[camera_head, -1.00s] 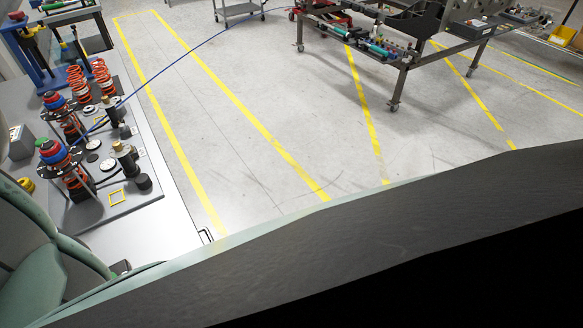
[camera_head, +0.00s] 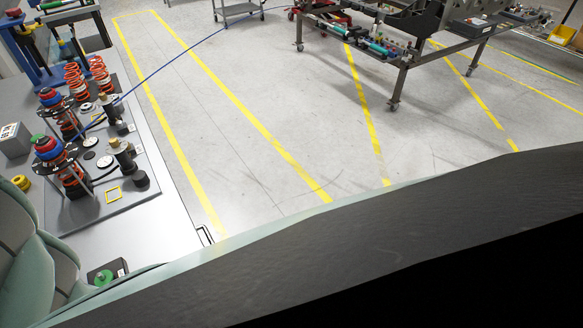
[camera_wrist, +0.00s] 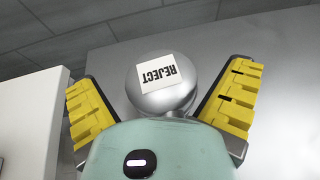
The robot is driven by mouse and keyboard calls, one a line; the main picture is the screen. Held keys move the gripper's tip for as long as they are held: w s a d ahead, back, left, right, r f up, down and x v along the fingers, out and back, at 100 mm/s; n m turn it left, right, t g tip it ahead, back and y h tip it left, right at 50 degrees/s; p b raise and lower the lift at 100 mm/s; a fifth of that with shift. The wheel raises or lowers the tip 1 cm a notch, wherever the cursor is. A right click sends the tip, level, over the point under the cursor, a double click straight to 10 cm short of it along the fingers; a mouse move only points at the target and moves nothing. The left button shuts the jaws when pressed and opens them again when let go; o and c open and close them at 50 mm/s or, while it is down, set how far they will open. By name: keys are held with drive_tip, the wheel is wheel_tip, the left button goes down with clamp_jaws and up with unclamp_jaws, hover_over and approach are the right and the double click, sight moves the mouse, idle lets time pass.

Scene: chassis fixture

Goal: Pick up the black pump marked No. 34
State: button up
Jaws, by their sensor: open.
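Two black, upright pump-like parts stand on the grey mat at left in the head view: a nearer one (camera_head: 124,157) and a farther one (camera_head: 110,112). No number can be read on either, so I cannot tell which is No. 34. My gripper (camera_wrist: 160,100) shows in the wrist view with its yellow-padded fingers spread wide. A round silver metal part (camera_wrist: 158,88) with a white label reading REJECT, upside down, shows between the fingers. I cannot tell whether they touch it. No black pump shows in the wrist view.
A black box with a green knob (camera_head: 104,277) sits near the bench's front. A wheeled metal frame (camera_head: 400,72) stands across open floor.

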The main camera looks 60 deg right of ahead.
drive_tip(key=shift+c, duration=0.3)
drive_tip(key=c, duration=1.2)
drive_tip(key=shift+r, duration=0.15)
drive_tip(key=shift+c, duration=0.2)
